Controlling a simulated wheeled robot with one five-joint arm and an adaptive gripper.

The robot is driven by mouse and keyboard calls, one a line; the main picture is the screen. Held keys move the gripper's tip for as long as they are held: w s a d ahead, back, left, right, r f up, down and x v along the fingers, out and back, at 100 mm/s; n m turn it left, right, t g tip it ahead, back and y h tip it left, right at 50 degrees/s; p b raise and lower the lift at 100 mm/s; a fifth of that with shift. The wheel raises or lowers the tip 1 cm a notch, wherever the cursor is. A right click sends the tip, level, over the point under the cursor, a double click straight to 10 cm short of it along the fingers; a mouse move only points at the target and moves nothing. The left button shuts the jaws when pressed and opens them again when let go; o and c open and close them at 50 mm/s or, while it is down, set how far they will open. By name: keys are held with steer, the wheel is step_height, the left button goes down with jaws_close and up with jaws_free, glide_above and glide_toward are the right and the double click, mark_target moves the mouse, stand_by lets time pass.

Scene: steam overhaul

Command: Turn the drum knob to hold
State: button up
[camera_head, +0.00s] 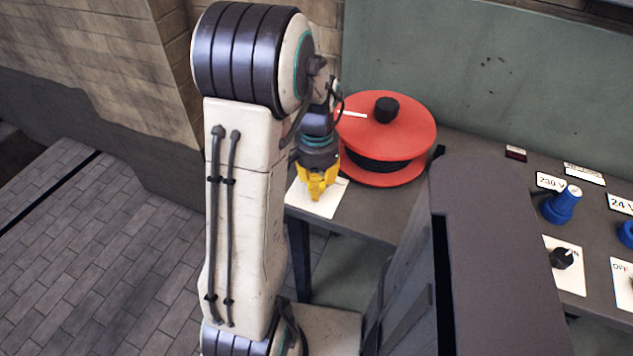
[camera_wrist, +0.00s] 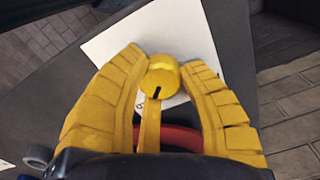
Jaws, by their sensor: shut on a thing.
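My yellow gripper (camera_head: 318,190) points down over a white plate (camera_head: 325,207) at the bench's left end. In the wrist view my gripper (camera_wrist: 164,62) has its two fingers on either side of a round yellow knob (camera_wrist: 163,80) and is shut on it. The knob has a short black mark on its near edge. A narrow yellow strip runs from it toward my palm. The white plate (camera_wrist: 185,35) lies beneath; its lettering is mostly hidden. The red drum (camera_head: 410,115) with dark cable and a black hub stands just right of my gripper.
The bench (camera_head: 470,150) continues right with a blue handle (camera_head: 562,203) by a 230 V label, a black knob (camera_head: 562,258) and another blue handle (camera_head: 627,235). A green wall (camera_head: 480,60) stands behind. Paved floor (camera_head: 90,230) lies open at left.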

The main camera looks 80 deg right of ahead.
steer(key=o, duration=1.2)
steer(key=shift+d+r, duration=0.1)
step_height(320, 180, up, 12)
stand_by(0.9)
